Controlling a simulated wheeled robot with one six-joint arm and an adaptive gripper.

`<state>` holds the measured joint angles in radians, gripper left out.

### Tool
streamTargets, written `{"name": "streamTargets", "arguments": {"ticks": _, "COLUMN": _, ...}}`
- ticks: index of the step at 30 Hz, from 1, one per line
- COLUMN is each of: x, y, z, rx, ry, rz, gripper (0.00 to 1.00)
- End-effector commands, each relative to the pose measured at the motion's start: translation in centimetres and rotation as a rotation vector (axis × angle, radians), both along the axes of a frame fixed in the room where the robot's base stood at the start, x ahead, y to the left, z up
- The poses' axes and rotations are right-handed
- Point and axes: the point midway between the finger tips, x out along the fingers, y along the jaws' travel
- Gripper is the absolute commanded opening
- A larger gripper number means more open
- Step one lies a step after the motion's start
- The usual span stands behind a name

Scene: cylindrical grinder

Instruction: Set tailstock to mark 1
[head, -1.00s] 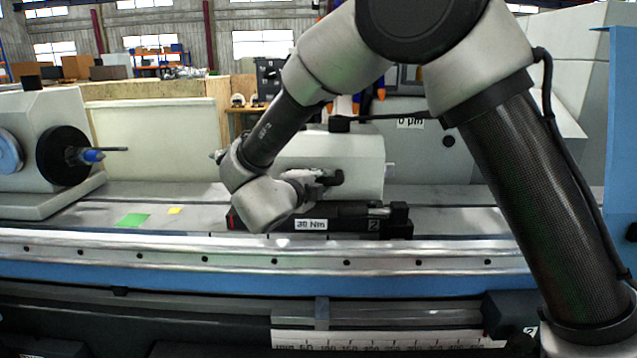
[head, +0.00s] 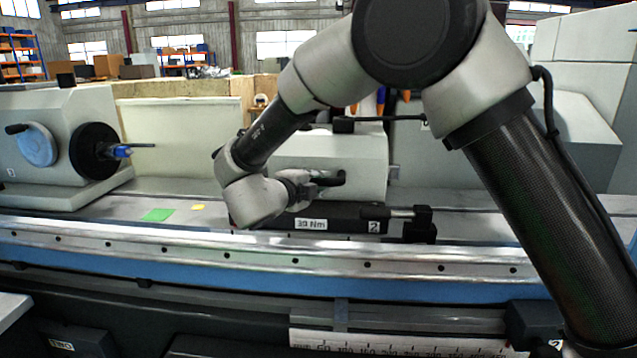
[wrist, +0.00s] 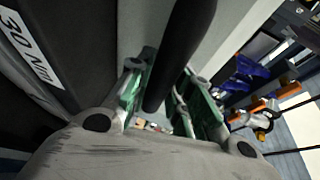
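The tailstock (head: 335,155) is a light grey housing on a dark base with labels "30 Nm" and "2". It sits on the machine bed right of the headstock (head: 60,140). My gripper (head: 325,179) is at its front, partly hidden by my wrist. In the wrist view, the green-padded fingers (wrist: 165,100) stand on both sides of a black handle (wrist: 180,50) and appear closed on it. The tailstock's "30 Nm" label (wrist: 30,50) shows at the left there. No label naming mark 1 is readable.
A millimetre scale (head: 400,345) runs along the lower front. The blue rail (head: 200,268) lies in front.

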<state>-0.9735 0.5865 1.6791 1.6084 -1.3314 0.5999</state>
Motion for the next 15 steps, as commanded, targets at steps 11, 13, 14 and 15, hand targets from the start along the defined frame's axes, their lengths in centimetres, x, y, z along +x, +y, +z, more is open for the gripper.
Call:
{"name": "streamTargets", "arguments": {"ticks": 11, "x": -0.02, "y": 0.02, "z": -0.04, "rx": 0.0, "ry": 0.001, "rz": 0.001, "gripper": 0.42}}
{"name": "streamTargets", "arguments": {"ticks": 13, "x": -0.15, "y": 0.1, "z": 0.0, "rx": -0.001, "ry": 0.0, "rz": 0.002, "gripper": 0.42}}
{"name": "streamTargets", "arguments": {"ticks": 14, "x": -0.31, "y": 0.19, "z": 0.03, "rx": 0.001, "ry": 0.001, "rz": 0.002, "gripper": 0.42}}
{"name": "streamTargets", "arguments": {"ticks": 15, "x": -0.64, "y": 0.37, "z": 0.09, "rx": 0.001, "ry": 0.001, "rz": 0.003, "gripper": 0.42}}
